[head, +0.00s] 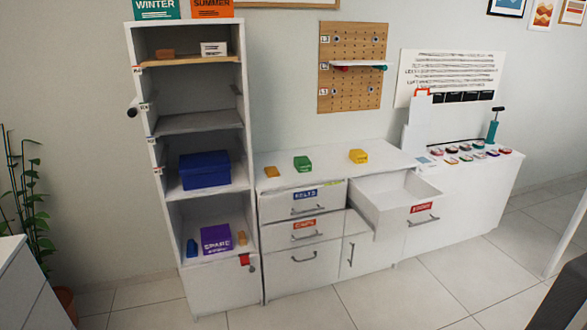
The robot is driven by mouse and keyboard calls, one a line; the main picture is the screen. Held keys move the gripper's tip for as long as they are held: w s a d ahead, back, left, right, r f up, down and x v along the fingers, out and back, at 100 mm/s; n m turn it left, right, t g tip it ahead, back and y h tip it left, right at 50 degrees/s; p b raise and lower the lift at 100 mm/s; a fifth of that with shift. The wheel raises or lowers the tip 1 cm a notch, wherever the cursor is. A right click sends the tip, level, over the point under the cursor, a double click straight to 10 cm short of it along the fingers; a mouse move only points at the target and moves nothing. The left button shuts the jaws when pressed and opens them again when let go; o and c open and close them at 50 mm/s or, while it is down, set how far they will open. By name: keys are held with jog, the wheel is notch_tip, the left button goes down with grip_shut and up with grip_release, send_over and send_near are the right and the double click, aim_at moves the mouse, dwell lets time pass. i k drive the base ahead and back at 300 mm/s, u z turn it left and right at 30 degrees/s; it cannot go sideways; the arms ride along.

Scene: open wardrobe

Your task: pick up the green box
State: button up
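The green box (302,163) sits on the white top of the low drawer unit (335,163). It stands between a small orange block (272,171) on its left and a yellow box (358,156) on its right, apart from both. Nothing covers it. My gripper is not seen in the head view.
An upper right drawer (395,196) is pulled out. A tall open wardrobe (250,100) with a blue box (204,169) and a purple box (216,238) stands left. A pegboard (350,90) hangs above. The tiled floor in front (400,295) is mostly clear.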

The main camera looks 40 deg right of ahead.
aim_at(302, 164)
jog(key=z, duration=0.15)
jog(key=i, duration=0.9)
jog(key=u, duration=0.05)
